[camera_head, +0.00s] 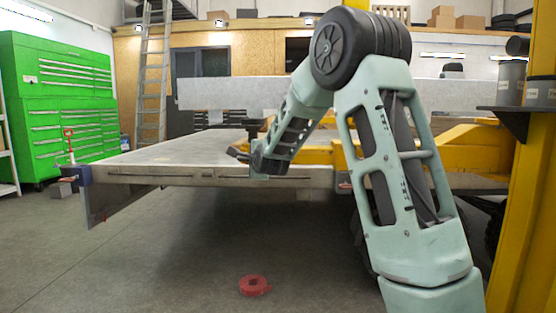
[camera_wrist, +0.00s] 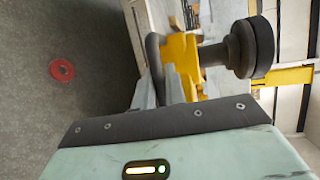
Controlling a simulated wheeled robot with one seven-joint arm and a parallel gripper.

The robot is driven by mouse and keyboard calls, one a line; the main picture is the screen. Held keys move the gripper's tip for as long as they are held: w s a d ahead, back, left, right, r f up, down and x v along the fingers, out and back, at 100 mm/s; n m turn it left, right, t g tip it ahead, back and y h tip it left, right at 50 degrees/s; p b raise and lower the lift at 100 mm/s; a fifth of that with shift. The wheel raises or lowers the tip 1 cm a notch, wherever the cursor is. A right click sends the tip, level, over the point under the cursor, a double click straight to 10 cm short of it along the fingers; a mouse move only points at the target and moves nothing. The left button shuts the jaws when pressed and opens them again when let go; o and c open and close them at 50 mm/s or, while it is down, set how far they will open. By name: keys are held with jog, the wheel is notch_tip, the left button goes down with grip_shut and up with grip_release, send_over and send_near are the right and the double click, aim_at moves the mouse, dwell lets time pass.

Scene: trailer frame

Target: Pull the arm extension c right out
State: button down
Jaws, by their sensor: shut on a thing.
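The arm extension (camera_wrist: 184,62) shows in the wrist view as a short yellow piece with a dark bar beside it. A dark round pad on a stem (camera_wrist: 250,47) stands out to its right. My gripper (camera_wrist: 160,72) reaches this piece and is shut on it; the exact contact is partly hidden by the fingers. In the head view my gripper (camera_head: 240,153) is at the trailer frame's side edge, below a dark round pad (camera_head: 254,129). My wrist hides most of the extension there.
The grey trailer deck (camera_head: 190,152) extends left, with a blue corner piece (camera_head: 76,175). A red ring-shaped object (camera_head: 254,285) lies on the open floor in front. A yellow post (camera_head: 535,190) stands close at right. Green cabinets (camera_head: 65,100) and a ladder (camera_head: 152,75) are behind.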

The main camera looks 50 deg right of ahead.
jog(key=w+a+p, duration=0.8)
jog(key=w+a, duration=0.6)
jog(key=w, duration=0.2)
jog(key=shift+w, duration=0.25)
jog(key=shift+a, duration=0.1)
jog(key=c, duration=1.5)
grip_release()
jog(key=shift+o, duration=0.2)
jog(key=p+v, duration=0.2)
jog(key=v, duration=1.5)
jog(key=shift+s, duration=0.2)
